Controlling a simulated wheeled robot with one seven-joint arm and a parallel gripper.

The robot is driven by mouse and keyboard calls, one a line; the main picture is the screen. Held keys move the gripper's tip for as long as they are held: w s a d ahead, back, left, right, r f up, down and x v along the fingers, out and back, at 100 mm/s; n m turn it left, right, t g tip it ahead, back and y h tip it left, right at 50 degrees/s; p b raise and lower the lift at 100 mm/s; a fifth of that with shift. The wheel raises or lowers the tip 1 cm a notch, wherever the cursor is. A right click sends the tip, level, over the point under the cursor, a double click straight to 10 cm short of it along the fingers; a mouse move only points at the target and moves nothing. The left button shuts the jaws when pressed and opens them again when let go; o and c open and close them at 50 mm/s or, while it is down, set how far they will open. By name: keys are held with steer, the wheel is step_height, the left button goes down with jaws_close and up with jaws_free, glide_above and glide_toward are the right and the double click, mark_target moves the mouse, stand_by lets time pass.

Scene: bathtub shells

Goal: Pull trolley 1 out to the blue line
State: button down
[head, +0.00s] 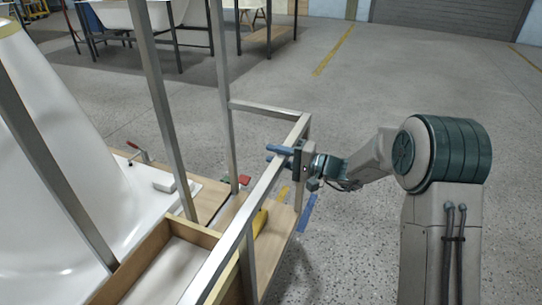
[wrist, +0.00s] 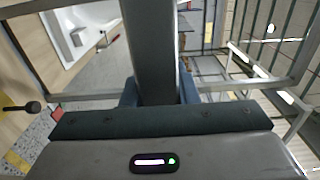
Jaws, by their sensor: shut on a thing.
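A metal-framed trolley (head: 264,187) with a wooden deck stands at the left and centre of the head view; no number is readable on it. My gripper (head: 284,152) is shut on the trolley's end rail, near its far corner. In the wrist view the grey rail (wrist: 155,55) runs between my blue fingers (wrist: 158,92). The short blue line (head: 307,213) lies on the floor just right of the deck's edge. The trolley's wheels are hidden.
A white bathtub shell (head: 60,150) stands at the left. A wooden tray (head: 165,262) and a yellow object (head: 260,222) sit within the trolley frame. Another frame with a tub (head: 150,14) stands at the back. The grey floor (head: 400,85) behind my arm is clear.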

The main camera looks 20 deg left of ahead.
steer(key=c, duration=1.4)
jaws_free()
steer(key=shift+a, duration=0.2)
steer(key=shift+o, duration=1.4)
steer(key=shift+a, duration=0.2)
steer(key=shift+d, duration=0.15)
steer(key=shift+d, duration=0.25)
steer(key=s+d+p, duration=0.1)
steer(key=d+p, duration=0.2)
steer(key=d, duration=1)
steer(key=shift+d, duration=0.1)
